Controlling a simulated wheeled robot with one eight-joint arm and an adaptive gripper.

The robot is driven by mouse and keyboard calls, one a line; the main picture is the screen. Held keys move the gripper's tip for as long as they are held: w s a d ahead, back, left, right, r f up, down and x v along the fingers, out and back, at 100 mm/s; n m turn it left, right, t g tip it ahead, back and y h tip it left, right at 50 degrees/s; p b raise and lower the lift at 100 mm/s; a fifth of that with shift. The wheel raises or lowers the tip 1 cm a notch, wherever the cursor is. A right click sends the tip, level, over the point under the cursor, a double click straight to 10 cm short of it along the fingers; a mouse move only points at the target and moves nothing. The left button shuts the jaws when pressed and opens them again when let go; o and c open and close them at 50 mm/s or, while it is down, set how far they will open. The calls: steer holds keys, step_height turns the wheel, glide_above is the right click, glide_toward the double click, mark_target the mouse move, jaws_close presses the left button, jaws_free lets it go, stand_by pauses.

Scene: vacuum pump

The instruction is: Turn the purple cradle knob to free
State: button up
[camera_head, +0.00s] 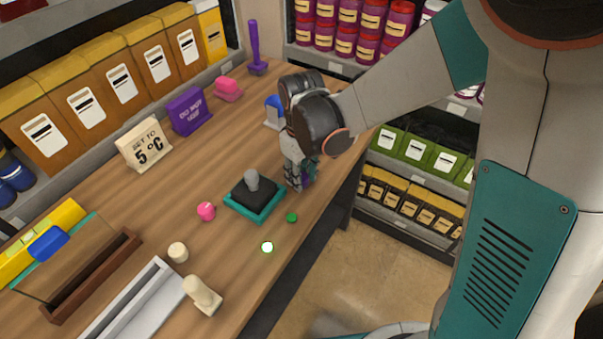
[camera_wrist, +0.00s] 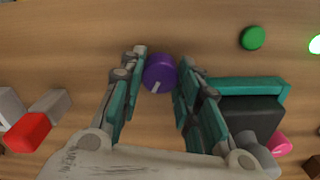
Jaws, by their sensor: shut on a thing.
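The purple cradle knob (camera_wrist: 160,72) is a round knob with a pale pointer line, between my fingertips in the wrist view. The line slants toward the lower left of that picture. My gripper (camera_wrist: 162,78) is shut on the knob, one finger on each side. In the head view my gripper (camera_head: 298,182) points down at the table beside the teal-framed black block, and only a bit of purple shows at the fingers. I see no readable marks around the knob.
A teal-framed black block (camera_head: 262,205) with a grey post stands close to my gripper. A green button (camera_head: 292,217) and a pink knob (camera_head: 206,211) are near it. A purple sign (camera_head: 188,110) and a "set to 5 °C" sign (camera_head: 145,145) stand farther back.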

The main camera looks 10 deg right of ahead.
steer(key=n, duration=0.5)
steer(key=shift+n, duration=0.4)
stand_by(0.3)
steer(key=o, duration=1.1)
steer(key=shift+c, duration=0.2)
step_height(320, 180, up, 8)
steer(key=shift+f, duration=0.25)
steer(key=shift+s, duration=0.1)
